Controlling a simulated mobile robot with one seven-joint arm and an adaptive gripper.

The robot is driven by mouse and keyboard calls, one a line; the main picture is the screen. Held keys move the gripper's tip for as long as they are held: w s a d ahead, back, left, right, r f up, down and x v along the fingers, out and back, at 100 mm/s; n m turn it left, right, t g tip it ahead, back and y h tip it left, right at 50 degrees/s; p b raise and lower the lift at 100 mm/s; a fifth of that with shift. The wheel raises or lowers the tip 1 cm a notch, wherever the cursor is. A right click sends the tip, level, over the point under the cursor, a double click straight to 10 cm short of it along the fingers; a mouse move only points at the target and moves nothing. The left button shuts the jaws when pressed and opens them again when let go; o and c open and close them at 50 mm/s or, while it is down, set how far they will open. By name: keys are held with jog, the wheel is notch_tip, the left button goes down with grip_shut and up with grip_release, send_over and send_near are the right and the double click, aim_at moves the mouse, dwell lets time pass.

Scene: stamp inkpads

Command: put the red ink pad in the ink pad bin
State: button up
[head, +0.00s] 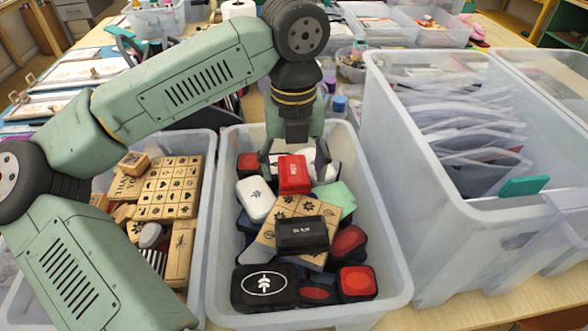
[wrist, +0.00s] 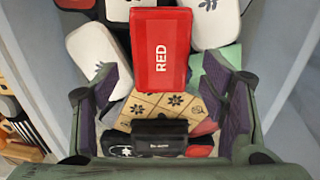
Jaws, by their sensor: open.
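A red ink pad (head: 294,174) lies on top of the pile in the middle clear plastic bin (head: 392,268). In the wrist view the red ink pad (wrist: 160,48) shows its lid marked "RED", beyond my fingers. My gripper (head: 295,160) points down into this bin, just behind and above the pad. In the wrist view my gripper (wrist: 159,68) is open, fingers spread wide with nothing clasped. The middle bin holds mostly ink pads, with some wooden stamps; no label shows which bin is the ink pad bin.
A black pad (head: 302,234), a white pad (head: 256,199) and dark red pads (head: 357,282) crowd the pile. A left bin (head: 204,150) holds wooden stamps (head: 170,190). A tall clear bin (head: 430,220) with packets stands right. Bin walls rise close around my gripper.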

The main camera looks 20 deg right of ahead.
aim_at(294, 175)
notch_tip(294, 175, up, 11)
jog(key=shift+b, duration=0.4)
jog(key=shift+f, duration=0.15)
